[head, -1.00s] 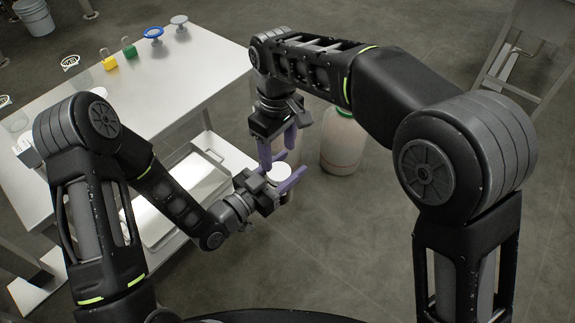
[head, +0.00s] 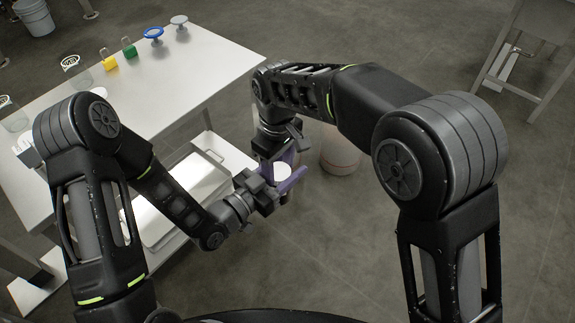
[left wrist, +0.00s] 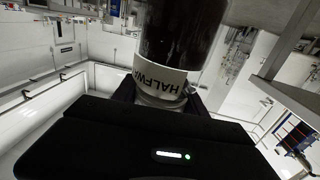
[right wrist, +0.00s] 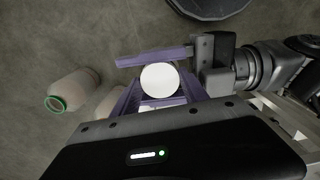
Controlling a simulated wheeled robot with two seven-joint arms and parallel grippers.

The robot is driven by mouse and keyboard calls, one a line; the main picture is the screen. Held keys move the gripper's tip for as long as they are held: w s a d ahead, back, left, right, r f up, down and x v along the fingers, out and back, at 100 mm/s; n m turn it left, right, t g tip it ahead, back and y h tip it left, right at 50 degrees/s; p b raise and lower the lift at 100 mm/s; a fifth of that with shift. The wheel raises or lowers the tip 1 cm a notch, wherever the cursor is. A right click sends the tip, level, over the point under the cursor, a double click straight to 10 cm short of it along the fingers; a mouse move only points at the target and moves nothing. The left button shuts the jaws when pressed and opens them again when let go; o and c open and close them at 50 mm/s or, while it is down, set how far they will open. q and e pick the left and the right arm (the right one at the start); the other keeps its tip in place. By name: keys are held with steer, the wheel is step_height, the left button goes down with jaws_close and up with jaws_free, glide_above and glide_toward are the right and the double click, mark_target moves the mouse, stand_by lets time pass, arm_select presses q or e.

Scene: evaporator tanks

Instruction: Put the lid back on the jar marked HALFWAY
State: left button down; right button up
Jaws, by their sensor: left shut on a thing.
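The jar marked HALFWAY (left wrist: 178,45) has dark contents and a white label, which reads upside down in the left wrist view. My left gripper (head: 282,183) is shut on this jar, above the floor beside the table. A round white lid (right wrist: 160,78) shows at the jar's top; it also shows in the head view (head: 282,172). My right gripper (right wrist: 160,97) comes from above with its purple fingers apart, one on each side of the lid. I cannot tell whether they touch it or whether the lid sits fully on the jar.
A large pale container (head: 340,153) with a green rim in the right wrist view (right wrist: 72,92) stands on the floor behind my right gripper. The white table (head: 215,62) at the left carries padlocks and small stands. A lower shelf (head: 232,152) holds metal trays.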

steer(key=c, duration=0.9)
steer(key=shift+m, duration=0.9)
steer(key=o, duration=1.5)
steer(key=shift+o, duration=0.2)
steer(key=shift+r, duration=2.3)
steer(key=shift+o, duration=0.6)
steer(key=o, duration=0.4)
steer(key=shift+o, duration=0.2)
steer(key=shift+s+a, duration=0.1)
